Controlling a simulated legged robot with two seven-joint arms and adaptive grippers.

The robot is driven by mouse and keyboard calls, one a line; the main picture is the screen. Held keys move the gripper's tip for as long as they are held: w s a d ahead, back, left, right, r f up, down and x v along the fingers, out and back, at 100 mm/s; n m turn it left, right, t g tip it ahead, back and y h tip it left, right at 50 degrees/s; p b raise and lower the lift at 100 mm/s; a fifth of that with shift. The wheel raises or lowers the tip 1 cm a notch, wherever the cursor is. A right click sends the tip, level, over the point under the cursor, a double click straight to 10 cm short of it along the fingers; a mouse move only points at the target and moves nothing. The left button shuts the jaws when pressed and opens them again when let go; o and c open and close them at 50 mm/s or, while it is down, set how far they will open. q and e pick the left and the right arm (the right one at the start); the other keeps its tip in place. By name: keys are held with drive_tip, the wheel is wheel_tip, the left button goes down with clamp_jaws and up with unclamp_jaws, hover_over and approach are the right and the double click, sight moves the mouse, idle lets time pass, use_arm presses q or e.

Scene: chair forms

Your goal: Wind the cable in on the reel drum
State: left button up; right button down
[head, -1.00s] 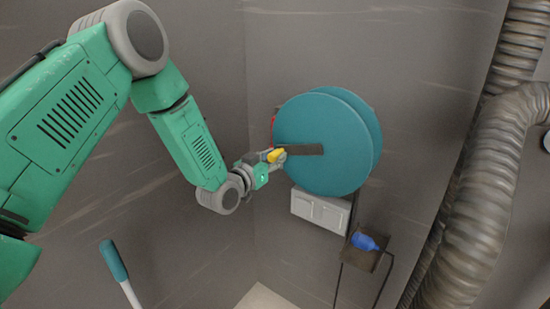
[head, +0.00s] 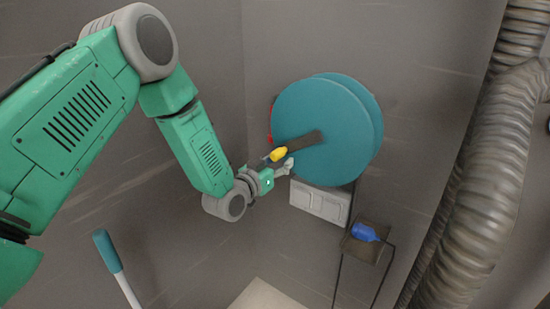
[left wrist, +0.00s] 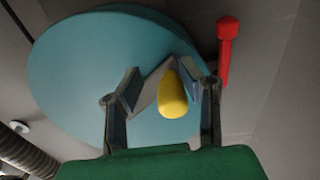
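The teal reel drum (head: 325,155) is mounted at the wall, two discs one behind the other. A dark crank arm (head: 304,142) runs from its face out to a yellow handle (head: 279,154), tilted with the handle end lower. My left gripper (head: 287,168) is just below the handle in the head view. In the left wrist view its two fingers (left wrist: 165,92) stand apart, with the yellow handle (left wrist: 172,96) between or beyond them, nearer the right finger. Contact cannot be told. A thin dark line, perhaps the cable, drops below the drum. My right gripper is not in view.
A grey box (head: 320,204) is under the drum. A blue object (head: 364,232) sits on a dark bracket (head: 366,250) below it. A red part (left wrist: 227,50) sticks out beside the drum. A ribbed duct (head: 478,205) runs down the right. A teal-tipped lever (head: 108,250) stands lower left.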

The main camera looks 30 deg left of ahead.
use_arm(q)
drive_tip(key=shift+d+r, duration=0.1)
drive_tip(key=shift+r, duration=0.05)
drive_tip(key=d+f+b, duration=0.2)
drive_tip(key=d+f, duration=0.1)
drive_tip(key=shift+d+f, duration=0.15)
drive_tip(key=shift+d, duration=0.15)
